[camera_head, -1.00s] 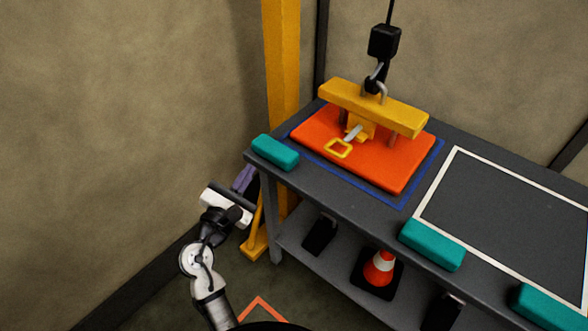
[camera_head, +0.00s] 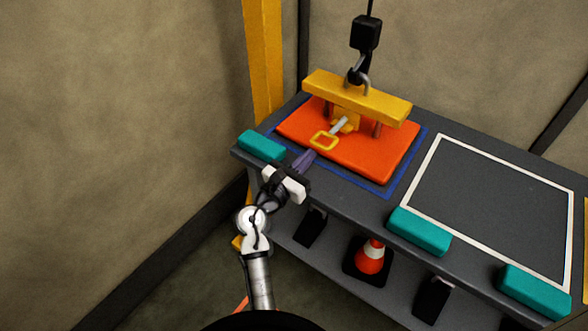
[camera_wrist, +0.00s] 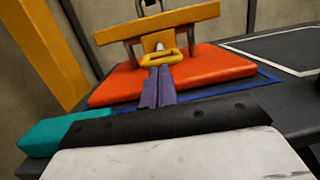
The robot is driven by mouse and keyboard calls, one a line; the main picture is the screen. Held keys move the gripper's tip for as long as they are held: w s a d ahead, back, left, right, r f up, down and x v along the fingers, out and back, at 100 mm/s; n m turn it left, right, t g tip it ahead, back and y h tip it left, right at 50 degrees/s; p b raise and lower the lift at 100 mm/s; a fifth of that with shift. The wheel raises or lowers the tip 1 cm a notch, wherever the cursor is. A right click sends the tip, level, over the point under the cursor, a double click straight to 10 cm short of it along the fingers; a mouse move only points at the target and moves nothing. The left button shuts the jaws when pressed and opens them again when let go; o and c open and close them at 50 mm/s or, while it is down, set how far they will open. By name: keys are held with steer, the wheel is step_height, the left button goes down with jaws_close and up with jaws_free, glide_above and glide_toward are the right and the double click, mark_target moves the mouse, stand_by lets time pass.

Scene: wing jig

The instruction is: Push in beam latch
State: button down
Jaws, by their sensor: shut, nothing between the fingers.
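The yellow lifting beam (camera_head: 358,97) sits over the orange panel (camera_head: 375,158) on the dark table. The beam latch, with a yellow square loop handle (camera_head: 323,141) on a grey rod (camera_head: 339,125), sticks out of the beam's front toward me. My gripper (camera_head: 306,158), with purple fingers, is shut and empty, just in front of the handle. In the wrist view my closed fingers (camera_wrist: 159,82) point at the yellow handle (camera_wrist: 159,58), with their tips close below it. I cannot tell whether they touch it. The fingers partly hide the panel's front edge (camera_wrist: 120,96).
A black hoist hook (camera_head: 358,72) hangs above the beam. A teal block (camera_head: 262,146) lies at the table's left corner, close to my gripper; two more teal blocks (camera_head: 419,232) (camera_head: 533,291) line the front edge. A white-outlined area (camera_head: 495,205) to the right is empty.

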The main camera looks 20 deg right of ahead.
mark_target(328, 135)
steer(key=shift+x, duration=0.75)
steer(key=x, duration=0.2)
steer(key=p+x, duration=0.1)
steer(key=x, duration=0.2)
steer(key=f+p+x, duration=0.1)
steer(key=x, duration=0.2)
steer(key=shift+w+a, duration=0.1)
steer(key=shift+w, duration=0.1)
steer(key=shift+r, duration=0.15)
